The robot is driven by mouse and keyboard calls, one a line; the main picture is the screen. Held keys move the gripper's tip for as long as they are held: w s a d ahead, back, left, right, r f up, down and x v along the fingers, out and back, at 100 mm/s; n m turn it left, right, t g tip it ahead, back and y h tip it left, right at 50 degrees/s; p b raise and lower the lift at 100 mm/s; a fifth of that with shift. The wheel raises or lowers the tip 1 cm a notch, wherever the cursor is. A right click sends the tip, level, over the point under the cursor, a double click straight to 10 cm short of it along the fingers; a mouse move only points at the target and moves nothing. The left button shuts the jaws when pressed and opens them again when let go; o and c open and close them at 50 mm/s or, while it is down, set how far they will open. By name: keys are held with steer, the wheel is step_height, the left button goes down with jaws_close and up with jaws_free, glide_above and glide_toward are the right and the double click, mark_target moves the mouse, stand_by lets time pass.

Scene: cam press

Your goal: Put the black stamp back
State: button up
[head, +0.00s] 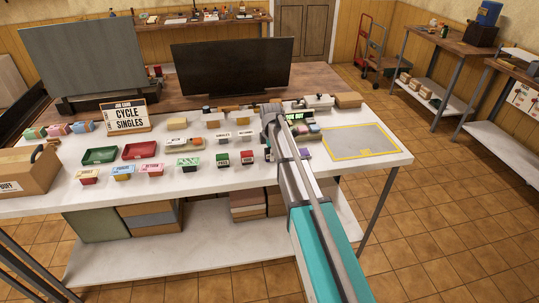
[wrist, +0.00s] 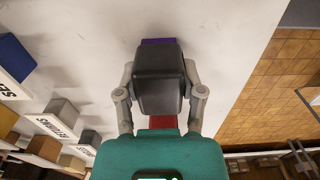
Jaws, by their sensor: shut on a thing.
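In the wrist view my gripper (wrist: 160,82) is shut on a black block-shaped thing (wrist: 159,92), which I take for the black stamp. One finger is on each side of it. A purple edge (wrist: 158,41) shows just beyond it; I cannot tell whether it is part of the stamp. White tabletop lies behind it, and its height above the table is unclear. In the head view my arm hides the gripper and the stamp. A small purple thing (head: 305,153) shows just right of my arm.
On the white table (head: 375,172), several labelled small blocks stand in rows left of my arm, near a green tray (head: 100,155) and a red tray (head: 139,150). A yellow-outlined grey area (head: 360,141) at the right is empty. A dark monitor (head: 232,66) stands behind.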

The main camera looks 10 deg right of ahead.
steer(key=shift+f, duration=0.15)
steer(key=o, duration=0.9)
steer(key=shift+r, duration=0.25)
step_height(320, 180, up, 12)
steer(key=p, duration=1.2)
steer(key=shift+f, duration=0.1)
steer(key=shift+s, duration=0.15)
steer(key=s+m, duration=0.6)
steer(key=s, duration=0.3)
steer(key=s+m, duration=0.6)
steer(key=s, duration=0.4)
steer(key=s+m, duration=0.6)
steer(key=s, duration=0.4)
steer(key=shift+a, duration=0.25)
steer(key=shift+w, duration=0.1)
